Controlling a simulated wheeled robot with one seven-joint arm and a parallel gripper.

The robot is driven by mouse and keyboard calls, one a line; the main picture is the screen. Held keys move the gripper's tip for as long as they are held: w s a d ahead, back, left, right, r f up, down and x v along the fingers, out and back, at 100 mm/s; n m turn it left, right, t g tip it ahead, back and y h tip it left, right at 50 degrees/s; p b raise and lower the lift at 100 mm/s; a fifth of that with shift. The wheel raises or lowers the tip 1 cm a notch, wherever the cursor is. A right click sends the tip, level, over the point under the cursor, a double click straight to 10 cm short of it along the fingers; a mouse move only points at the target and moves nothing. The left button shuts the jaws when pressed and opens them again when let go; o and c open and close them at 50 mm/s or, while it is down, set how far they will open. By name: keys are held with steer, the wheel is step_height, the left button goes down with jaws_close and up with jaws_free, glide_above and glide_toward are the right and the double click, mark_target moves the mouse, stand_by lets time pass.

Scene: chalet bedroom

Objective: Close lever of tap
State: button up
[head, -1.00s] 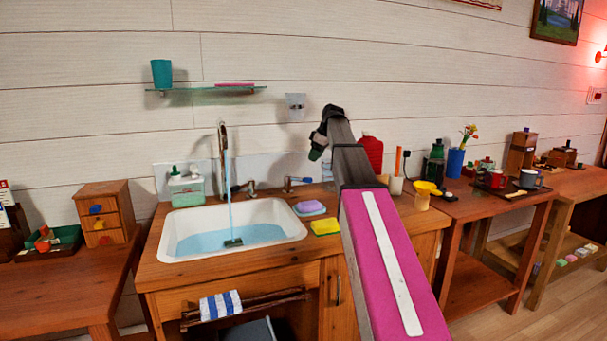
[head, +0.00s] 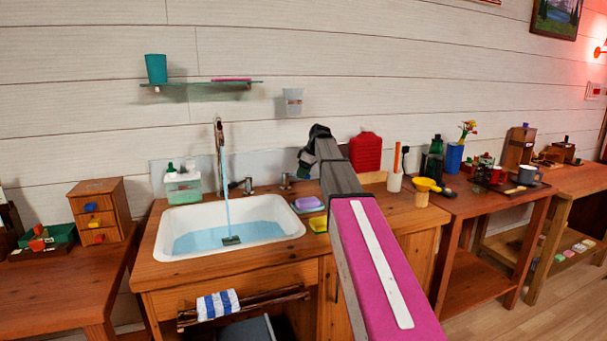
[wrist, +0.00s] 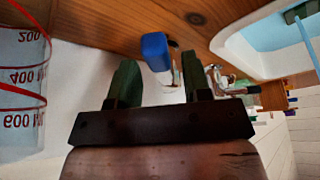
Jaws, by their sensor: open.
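The tap's spout (head: 219,145) stands behind the white sink (head: 170,240), and a stream of water (head: 227,190) runs from it into blue water. Two metal valve posts stand right of the spout; the right one (head: 286,181) is partly hidden by my gripper (head: 303,166). In the wrist view, a blue-ended lever (wrist: 155,48) lies between and just beyond the two dark green fingers of my gripper (wrist: 160,62). The fingers are apart, with nothing held. Whether either finger touches the lever cannot be told.
A clear measuring cup (head: 293,102) hangs on the wall above my gripper and shows close by in the wrist view (wrist: 20,85). A soap dispenser (head: 183,185) stands left of the spout. A purple sponge (head: 308,204) and a red container (head: 365,152) are near my arm.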

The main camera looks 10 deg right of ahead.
steer(key=shift+a+f, duration=0.1)
steer(key=shift+f, duration=0.1)
jaws_close()
